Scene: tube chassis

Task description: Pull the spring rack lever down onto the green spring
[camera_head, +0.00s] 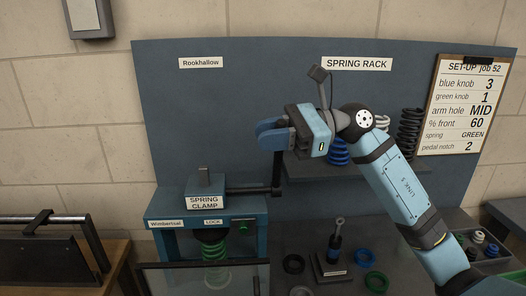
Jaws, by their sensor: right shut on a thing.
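The blue clamp station (163,238) labelled SPRING CLAMP stands in front of the blue back panel. Its dark lever arm (247,191) runs out to the right, about level, and ends in an upright black handle (277,175). My right gripper (272,136), with blue fingers, is at the top of this handle and shut on it; the exact contact is partly hidden. The green spring (214,250) stands upright under the clamp head, with a dark cap on top. Its lower part shows through a clear guard. My left gripper is not in view.
The framed clear guard (205,263) stands before the spring. A shelf holding blue (338,152), white and black (409,129) springs is behind my right arm. Several rings and a small post (335,243) occupy the bench. A set-up sheet (464,105) hangs right, reading spring GREEN.

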